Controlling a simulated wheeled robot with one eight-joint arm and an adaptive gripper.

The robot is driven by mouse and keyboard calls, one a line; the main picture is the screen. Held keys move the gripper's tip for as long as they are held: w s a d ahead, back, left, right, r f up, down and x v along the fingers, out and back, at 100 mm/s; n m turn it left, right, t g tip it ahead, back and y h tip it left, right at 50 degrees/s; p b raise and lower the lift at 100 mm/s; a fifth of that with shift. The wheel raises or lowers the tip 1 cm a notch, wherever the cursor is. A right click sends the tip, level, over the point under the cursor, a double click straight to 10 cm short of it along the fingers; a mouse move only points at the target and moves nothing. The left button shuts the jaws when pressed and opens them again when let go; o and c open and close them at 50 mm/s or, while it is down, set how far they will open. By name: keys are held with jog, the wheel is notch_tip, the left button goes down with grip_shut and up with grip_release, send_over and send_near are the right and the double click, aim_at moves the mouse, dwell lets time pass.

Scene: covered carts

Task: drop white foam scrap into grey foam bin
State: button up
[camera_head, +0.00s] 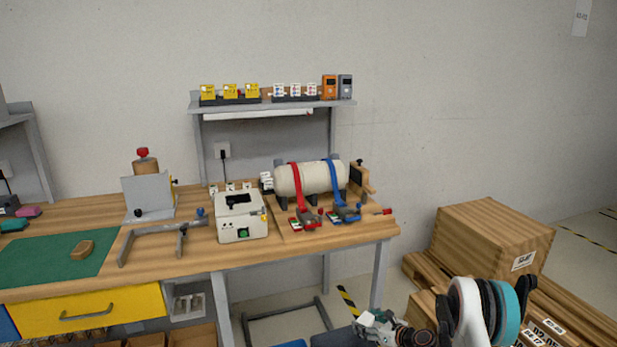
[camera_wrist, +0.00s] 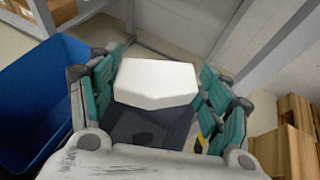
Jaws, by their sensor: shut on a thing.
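The white foam scrap (camera_wrist: 157,82) is a pale block held between the teal finger pads of my gripper (camera_wrist: 160,88) in the wrist view. My gripper is shut on it. A dark grey bin (camera_wrist: 145,130) shows below and behind the scrap, partly hidden by the scrap and my gripper; its opening is hard to make out.
A blue bin (camera_wrist: 40,95) stands left of my gripper in the wrist view. Wooden crates on pallets (camera_head: 490,240) are at the right. The workbench (camera_head: 310,250) with a clamped cylinder (camera_head: 312,180) and its metal legs stands beyond my gripper.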

jog(key=shift+f, duration=0.3)
jog(key=o, duration=0.8)
jog(key=shift+r, duration=0.1)
